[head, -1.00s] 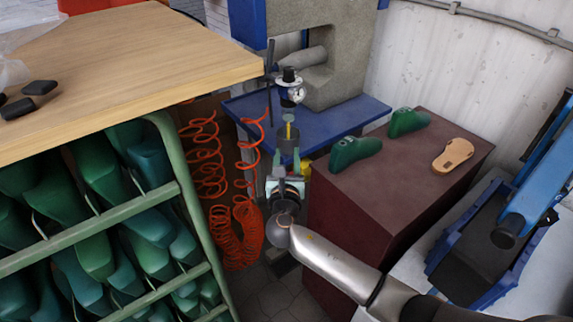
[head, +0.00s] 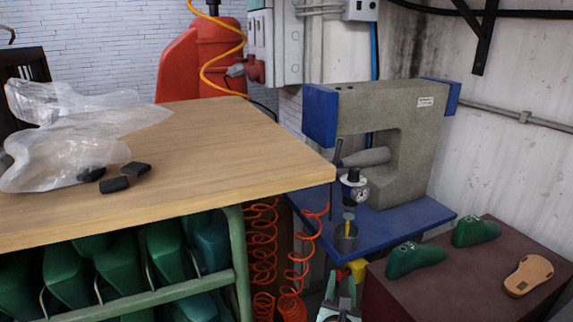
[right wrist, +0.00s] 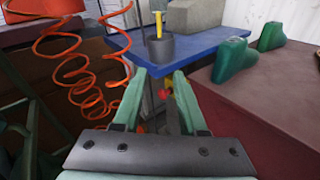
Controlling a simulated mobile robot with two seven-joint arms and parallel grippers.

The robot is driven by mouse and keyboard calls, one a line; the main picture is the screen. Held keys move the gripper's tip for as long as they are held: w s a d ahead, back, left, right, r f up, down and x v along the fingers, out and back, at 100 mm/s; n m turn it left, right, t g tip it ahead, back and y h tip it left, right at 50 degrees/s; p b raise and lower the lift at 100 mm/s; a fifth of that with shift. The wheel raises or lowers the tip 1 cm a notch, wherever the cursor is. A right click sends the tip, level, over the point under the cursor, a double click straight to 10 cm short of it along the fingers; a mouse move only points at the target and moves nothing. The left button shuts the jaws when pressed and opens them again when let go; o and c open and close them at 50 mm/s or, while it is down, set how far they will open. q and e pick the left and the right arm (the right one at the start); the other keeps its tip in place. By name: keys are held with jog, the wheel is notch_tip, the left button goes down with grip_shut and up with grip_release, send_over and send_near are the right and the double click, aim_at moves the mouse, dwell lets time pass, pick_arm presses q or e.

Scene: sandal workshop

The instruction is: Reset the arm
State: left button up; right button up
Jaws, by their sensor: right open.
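My right gripper (head: 341,296) shows at the bottom edge of the head view, between the wooden table and the dark red cabinet. Its two pale green fingers also show in the right wrist view (right wrist: 157,98), spread apart with nothing held between them. They point toward the blue machine table (right wrist: 200,38). The rest of my right arm is below the picture. My left gripper does not show in either view.
The wooden table (head: 235,150) holds a plastic bag (head: 60,140) and black pieces. Orange coiled hoses (head: 262,245) hang beside my right gripper. A grey press (head: 405,130) stands behind. Green lasts (head: 415,258) and a tan sole (head: 528,275) lie on the dark red cabinet (head: 440,285).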

jog(key=s+a+f+m+g+y, duration=0.1)
jog(key=s+f+m+g+y, duration=0.4)
jog(key=s+f+m, duration=1.05)
jog(key=s+d+f+m+g+y, duration=0.1)
jog(key=s+f+m, duration=0.4)
jog(key=s+m, duration=0.7)
jog(key=shift+s+d+f+m+g+y, duration=0.25)
jog(key=shift+d+m+y, duration=0.2)
jog(key=shift+m+y, duration=0.25)
